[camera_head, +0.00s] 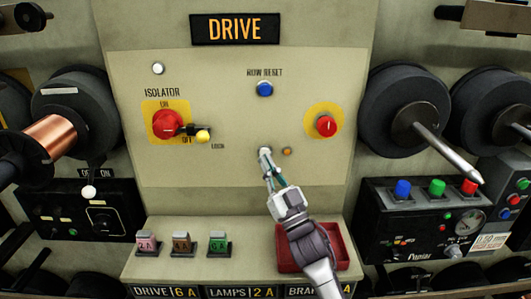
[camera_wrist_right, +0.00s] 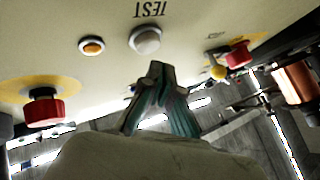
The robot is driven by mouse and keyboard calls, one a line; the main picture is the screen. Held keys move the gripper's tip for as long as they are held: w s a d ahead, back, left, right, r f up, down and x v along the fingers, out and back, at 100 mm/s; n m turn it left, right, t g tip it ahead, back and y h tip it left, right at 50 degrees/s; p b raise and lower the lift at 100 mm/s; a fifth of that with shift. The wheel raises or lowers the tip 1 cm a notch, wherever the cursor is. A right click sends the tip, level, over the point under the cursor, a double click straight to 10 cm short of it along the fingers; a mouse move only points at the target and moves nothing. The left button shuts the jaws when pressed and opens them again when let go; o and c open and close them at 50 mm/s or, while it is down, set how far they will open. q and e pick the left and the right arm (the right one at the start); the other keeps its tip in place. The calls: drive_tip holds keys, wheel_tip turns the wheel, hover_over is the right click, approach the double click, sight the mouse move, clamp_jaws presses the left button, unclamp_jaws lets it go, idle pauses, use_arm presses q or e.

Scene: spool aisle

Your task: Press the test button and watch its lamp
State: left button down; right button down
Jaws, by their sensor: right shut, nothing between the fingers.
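The test button is a pale round button under the upside-down word TEST in the right wrist view (camera_wrist_right: 145,39). In the head view it is mostly hidden by my fingertips. A small amber lamp (camera_head: 287,151) sits just right of it on the cream panel; it also shows in the right wrist view (camera_wrist_right: 92,46). I cannot tell whether the lamp is lit. My right gripper (camera_head: 266,160) is shut and empty. Its fingertips (camera_wrist_right: 160,70) point at the panel close to the button; I cannot tell whether they touch it. My left gripper is not in view.
The panel (camera_head: 215,185) also holds a red isolator switch (camera_head: 168,124), a blue row reset button (camera_head: 265,89) and a red knob (camera_head: 326,125). Below are several tagged blocks (camera_head: 182,243) and a red tray (camera_head: 342,250). Spools (camera_head: 405,108) flank the panel.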

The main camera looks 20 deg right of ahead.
drive_tip(key=shift+w, duration=0.1)
drive_tip(key=shift+w+d, duration=0.1)
drive_tip(key=shift+w, duration=0.25)
drive_tip(key=shift+w+d, duration=0.15)
drive_tip(key=shift+w, duration=0.3)
idle(0.6)
drive_tip(key=shift+s+a, duration=0.3)
drive_tip(key=shift+s, duration=0.65)
drive_tip(key=s+a+p, duration=0.1)
drive_tip(key=s+p, duration=0.1)
drive_tip(key=s, duration=0.3)
drive_tip(key=shift+s+a, duration=0.3)
drive_tip(key=shift+s, duration=0.1)
idle(0.5)
